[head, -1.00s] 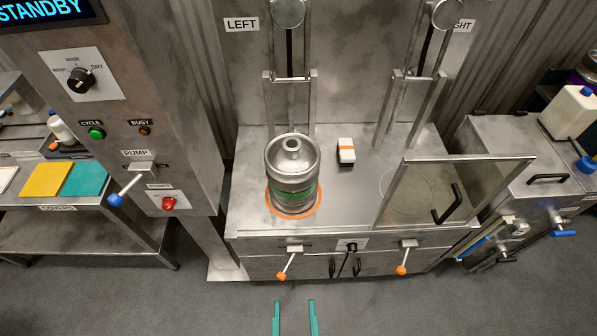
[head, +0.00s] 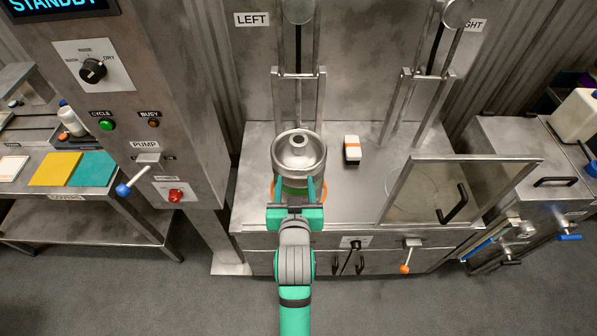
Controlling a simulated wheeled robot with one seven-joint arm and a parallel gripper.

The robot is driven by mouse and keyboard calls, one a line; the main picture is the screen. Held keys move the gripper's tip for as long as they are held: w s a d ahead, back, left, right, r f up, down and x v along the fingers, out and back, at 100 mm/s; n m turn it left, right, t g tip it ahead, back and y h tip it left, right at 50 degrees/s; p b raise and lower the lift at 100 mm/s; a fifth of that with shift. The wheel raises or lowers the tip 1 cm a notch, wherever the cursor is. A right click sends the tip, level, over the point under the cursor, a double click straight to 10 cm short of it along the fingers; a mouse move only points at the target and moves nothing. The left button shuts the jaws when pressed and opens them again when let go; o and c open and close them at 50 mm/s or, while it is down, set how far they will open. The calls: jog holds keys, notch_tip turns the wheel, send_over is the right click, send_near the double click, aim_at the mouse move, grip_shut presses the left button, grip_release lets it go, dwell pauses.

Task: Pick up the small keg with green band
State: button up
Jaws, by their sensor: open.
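The small steel keg (head: 299,153) with a green band stands upright on the left station of the steel bench, inside an orange ring mostly hidden now. My gripper (head: 296,190) is open at the front of the keg, its two teal fingers pointing towards the keg at the height of its green band. The fingers and palm cover much of the band and the keg's lower front. I cannot tell whether the fingers touch the keg.
A framed clear guard (head: 458,195) with a black handle stands at the right station. A control panel with a blue-tipped pump lever (head: 132,184) is at the left. Steel uprights stand behind the keg.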

aim_at(299, 150)
jog(key=w+r, duration=0.3)
jog(key=shift+w+d+r, duration=0.1)
jog(key=shift+w+r, duration=0.05)
jog(key=shift+r, duration=0.05)
jog(key=x, duration=0.5)
jog(key=shift+d+x, duration=0.15)
jog(key=shift+x, duration=0.75)
jog(key=shift+d+x, duration=0.2)
jog(key=shift+x, duration=0.7)
jog(key=shift+d+x, duration=0.15)
jog(key=shift+x, duration=0.75)
jog(key=shift+a, duration=0.1)
jog(key=shift+c, duration=0.6)
jog(key=shift+w, duration=0.1)
grip_shut()
jog(key=shift+w+r, duration=0.15)
jog(key=shift+r, duration=0.1)
